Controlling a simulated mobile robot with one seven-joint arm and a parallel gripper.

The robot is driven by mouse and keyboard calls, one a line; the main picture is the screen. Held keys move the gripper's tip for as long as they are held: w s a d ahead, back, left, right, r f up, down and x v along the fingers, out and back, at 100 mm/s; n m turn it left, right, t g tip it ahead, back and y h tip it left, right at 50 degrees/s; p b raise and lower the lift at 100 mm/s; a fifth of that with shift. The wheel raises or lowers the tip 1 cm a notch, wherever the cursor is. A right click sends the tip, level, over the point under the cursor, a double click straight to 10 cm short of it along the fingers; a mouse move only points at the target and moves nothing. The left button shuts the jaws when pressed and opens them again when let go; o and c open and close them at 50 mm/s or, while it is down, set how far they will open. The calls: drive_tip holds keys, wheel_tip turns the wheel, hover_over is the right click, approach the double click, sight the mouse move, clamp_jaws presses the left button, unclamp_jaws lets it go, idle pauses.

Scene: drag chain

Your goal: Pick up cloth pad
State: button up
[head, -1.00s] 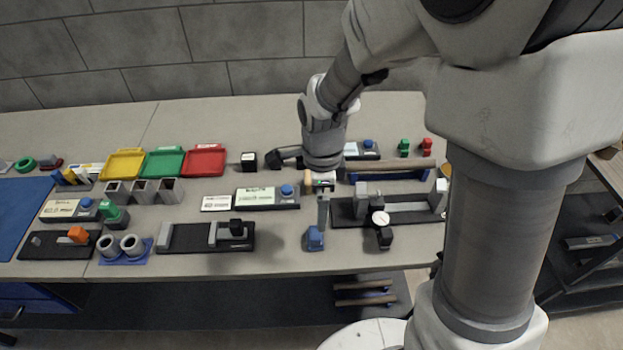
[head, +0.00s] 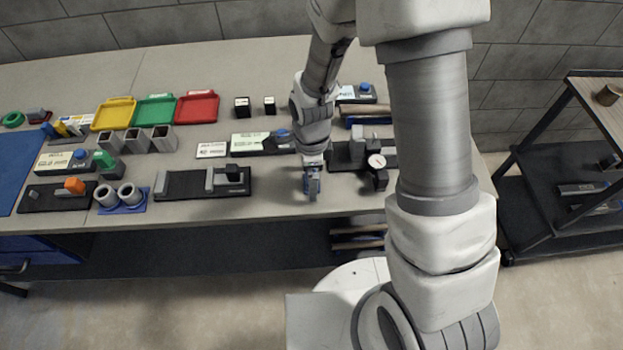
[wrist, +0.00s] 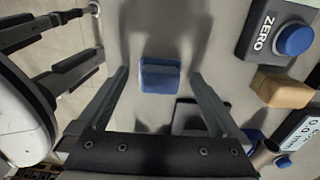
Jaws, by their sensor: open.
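A small blue pad, which I take to be the cloth pad (wrist: 160,76), lies on the bench in the wrist view, between my fingers and apart from both. It has a greyer raised part across its top. In the head view the blue pad (head: 313,188) is near the bench's front edge, partly covered by my gripper. My gripper (wrist: 160,82) is open and empty, pointing down over the pad with one finger on either side. In the head view my gripper (head: 313,172) hides the bench just behind the pad.
A dark fixture with a round dial (head: 377,161) stands close right of my gripper. In the wrist view a tan block (wrist: 282,90) and a box marked ZERO with a blue button (wrist: 294,38) lie to the right. A black slide fixture (head: 203,183) is to the left, with bare bench between.

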drive_tip(key=shift+f, duration=0.1)
drive_tip(key=shift+c, duration=0.2)
drive_tip(key=c, duration=1.4)
drive_tip(key=shift+o, duration=0.2)
wheel_tip(320, 180, up, 4)
drive_tip(key=shift+w+r, duration=0.1)
drive_tip(key=shift+r, duration=0.05)
drive_tip(key=s+d+r, duration=0.3)
drive_tip(key=d+r, duration=0.3)
drive_tip(key=d, duration=0.5)
drive_tip(key=shift+d+r, duration=0.2)
drive_tip(key=shift+r, duration=0.2)
drive_tip(key=o, duration=0.6)
drive_tip(key=c, duration=0.4)
